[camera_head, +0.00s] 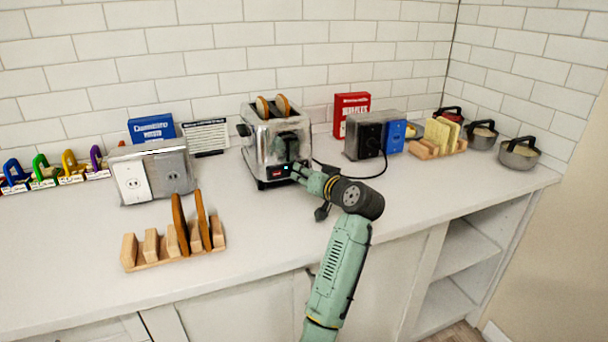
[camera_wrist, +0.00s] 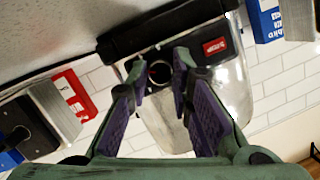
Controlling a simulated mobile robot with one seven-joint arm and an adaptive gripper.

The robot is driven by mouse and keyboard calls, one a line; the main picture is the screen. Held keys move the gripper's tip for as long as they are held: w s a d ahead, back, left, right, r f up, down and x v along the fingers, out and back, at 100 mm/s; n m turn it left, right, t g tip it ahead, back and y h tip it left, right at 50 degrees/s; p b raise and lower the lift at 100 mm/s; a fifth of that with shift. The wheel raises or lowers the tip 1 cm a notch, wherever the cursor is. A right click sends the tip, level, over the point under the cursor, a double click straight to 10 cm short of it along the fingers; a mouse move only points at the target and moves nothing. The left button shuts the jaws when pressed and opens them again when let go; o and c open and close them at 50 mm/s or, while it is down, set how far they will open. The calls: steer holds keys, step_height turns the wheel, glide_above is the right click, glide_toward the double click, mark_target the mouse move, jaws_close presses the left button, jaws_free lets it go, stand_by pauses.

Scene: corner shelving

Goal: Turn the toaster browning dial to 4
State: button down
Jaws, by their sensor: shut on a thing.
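The chrome toaster (camera_head: 257,145) stands on the white counter near the wall, with two bread slices (camera_head: 273,106) in its slots. It also shows tilted in the wrist view (camera_wrist: 170,125). My gripper (camera_head: 297,170) is at the lower right of the toaster's front. In the wrist view its fingertips (camera_wrist: 159,66) are on both sides of the round browning dial (camera_wrist: 160,73), shut on it. The dial's markings and pointer cannot be read. A lit red label (camera_wrist: 215,47) sits beside the dial on the black lower panel. My gripper hides the dial in the head view.
A silver outlet box (camera_head: 152,173) and a wooden toast rack (camera_head: 150,262) stand to the left. A red box (camera_head: 349,107), a black outlet with a cord (camera_head: 367,140), another rack (camera_head: 440,142) and metal pots (camera_head: 519,155) are to the right. The front counter is mostly clear.

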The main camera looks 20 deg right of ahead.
steer(key=m+y, duration=0.1)
steer(key=m, duration=0.2)
steer(key=shift+f+m, duration=0.15)
steer(key=shift+m, duration=0.25)
steer(key=shift+t, duration=0.3)
steer(key=c, duration=1.4)
jaws_free()
steer(key=shift+c, duration=0.2)
steer(key=v, duration=1.2)
steer(key=shift+d, duration=0.15)
